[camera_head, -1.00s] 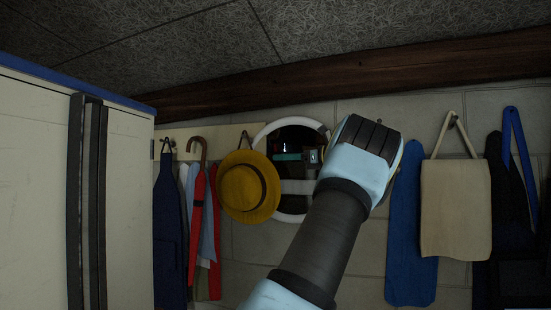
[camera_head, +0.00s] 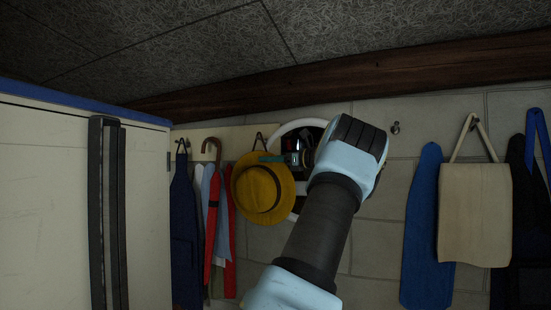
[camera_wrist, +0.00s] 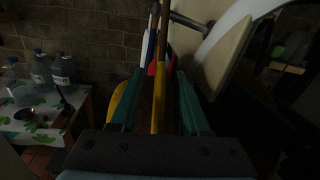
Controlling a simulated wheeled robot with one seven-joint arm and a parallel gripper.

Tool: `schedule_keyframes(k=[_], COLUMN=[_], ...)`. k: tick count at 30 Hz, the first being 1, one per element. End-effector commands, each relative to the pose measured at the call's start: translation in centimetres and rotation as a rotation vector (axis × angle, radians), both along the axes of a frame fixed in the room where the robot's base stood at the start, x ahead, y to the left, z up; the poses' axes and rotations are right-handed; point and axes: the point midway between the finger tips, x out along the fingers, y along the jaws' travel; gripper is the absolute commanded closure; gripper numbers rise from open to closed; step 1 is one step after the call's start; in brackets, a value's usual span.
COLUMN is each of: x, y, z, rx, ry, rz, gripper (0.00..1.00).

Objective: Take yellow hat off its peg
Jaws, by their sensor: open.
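The yellow hat (camera_head: 257,190) with a dark band hangs on the wall in the head view, below a dark loop at a peg (camera_head: 258,137). My gripper (camera_head: 268,158) is at the hat's upper right edge there, with much of it hidden behind my arm. In the wrist view, the two green fingers of my gripper (camera_wrist: 161,76) are apart. A thin yellow edge of the hat (camera_wrist: 158,112) shows between them, and more yellow shows by the left finger. I cannot tell whether the fingers touch it.
A white ring (camera_head: 297,127) is behind the hat and arm. A red umbrella (camera_head: 214,210) and aprons hang left, beside a pale cabinet (camera_head: 60,200). A tan bag (camera_head: 474,215) hangs right. The wrist view shows a table (camera_wrist: 50,130) with bottles (camera_wrist: 63,70).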

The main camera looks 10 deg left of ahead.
Motion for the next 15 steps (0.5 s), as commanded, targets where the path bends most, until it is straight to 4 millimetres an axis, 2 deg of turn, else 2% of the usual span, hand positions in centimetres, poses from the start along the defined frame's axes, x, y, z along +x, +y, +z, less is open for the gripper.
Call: schedule_keyframes(k=[6, 15], x=[0.00, -0.02], y=[0.02, 0.01], z=[-0.03, -0.01], rx=[0.000, 0.000], ry=[0.000, 0.000], rz=[0.000, 0.000], gripper=[0.55, 0.89])
